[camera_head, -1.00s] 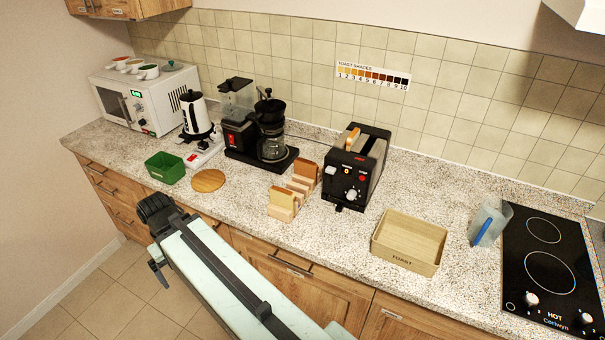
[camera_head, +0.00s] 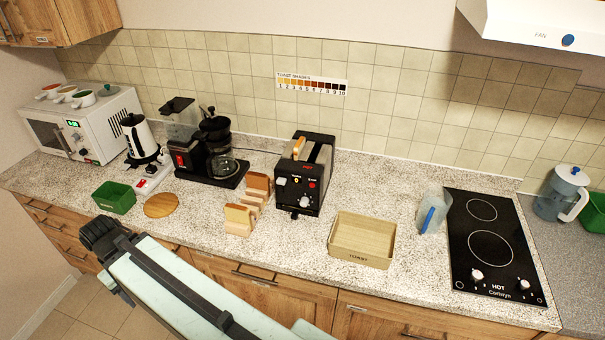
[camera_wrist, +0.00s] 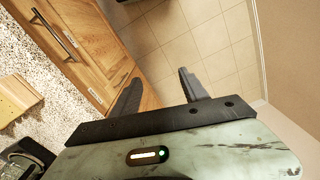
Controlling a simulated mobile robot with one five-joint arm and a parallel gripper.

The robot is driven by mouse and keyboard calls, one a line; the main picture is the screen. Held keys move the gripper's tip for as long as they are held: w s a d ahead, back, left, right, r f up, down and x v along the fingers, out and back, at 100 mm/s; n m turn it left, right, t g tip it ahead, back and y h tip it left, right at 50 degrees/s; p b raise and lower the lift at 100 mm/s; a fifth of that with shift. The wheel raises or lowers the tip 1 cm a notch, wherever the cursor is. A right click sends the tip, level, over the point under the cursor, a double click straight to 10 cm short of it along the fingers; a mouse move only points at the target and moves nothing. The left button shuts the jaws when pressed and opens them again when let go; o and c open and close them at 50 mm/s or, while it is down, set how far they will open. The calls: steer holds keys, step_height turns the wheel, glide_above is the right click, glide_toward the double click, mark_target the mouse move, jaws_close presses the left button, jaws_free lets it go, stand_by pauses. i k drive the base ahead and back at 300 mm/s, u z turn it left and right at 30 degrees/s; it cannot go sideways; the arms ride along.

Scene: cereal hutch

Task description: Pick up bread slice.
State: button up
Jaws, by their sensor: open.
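Bread slices stand in a wooden toast rack (camera_head: 247,212) on the counter: a browned one (camera_head: 259,183) at the back and a paler one (camera_head: 238,214) at the front. Another bread slice (camera_head: 299,145) sticks up from a slot of the black toaster (camera_head: 305,182). My gripper (camera_wrist: 160,92) is open and empty in the wrist view, with floor tiles and a cabinet front beyond its fingers. In the head view it is at the far end of my arm, left of the rack and apart from all bread; its fingertips are not clear there.
A round wooden board (camera_head: 161,205) and a green box (camera_head: 114,197) lie left of the rack. A coffee maker (camera_head: 216,150) stands behind.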

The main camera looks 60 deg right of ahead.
mark_target(258, 180)
steer(key=z, duration=2.3)
steer(key=k, duration=0.95)
steer(key=u, duration=0.35)
steer(key=i, duration=1)
